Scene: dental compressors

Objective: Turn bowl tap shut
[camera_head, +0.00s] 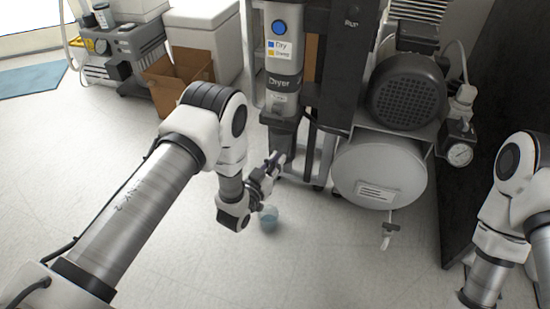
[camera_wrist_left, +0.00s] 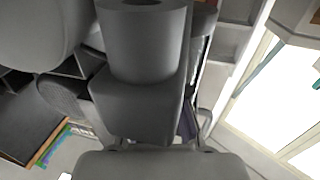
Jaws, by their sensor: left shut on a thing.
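The dryer (camera_head: 284,60), a grey column with a blue button and a "Dryer" label, stands upright at the centre of the head view. My left gripper (camera_head: 270,170) is at its lower end, shut on a small dark purplish piece that looks like the bowl tap (camera_head: 277,158). The fingers hide most of the tap, so its angle cannot be told. In the left wrist view the dryer's grey lower body (camera_wrist_left: 145,50) fills the middle, and a purplish piece (camera_wrist_left: 187,122) shows beside it. My right gripper is out of view; only its arm shows at the right.
A translucent bluish cup (camera_head: 269,219) is just below my left gripper. A white tank (camera_head: 380,172) with a black motor (camera_head: 407,91) and a gauge (camera_head: 460,154) stands right of the dryer. A cardboard box (camera_head: 180,78) is behind. The front floor is clear.

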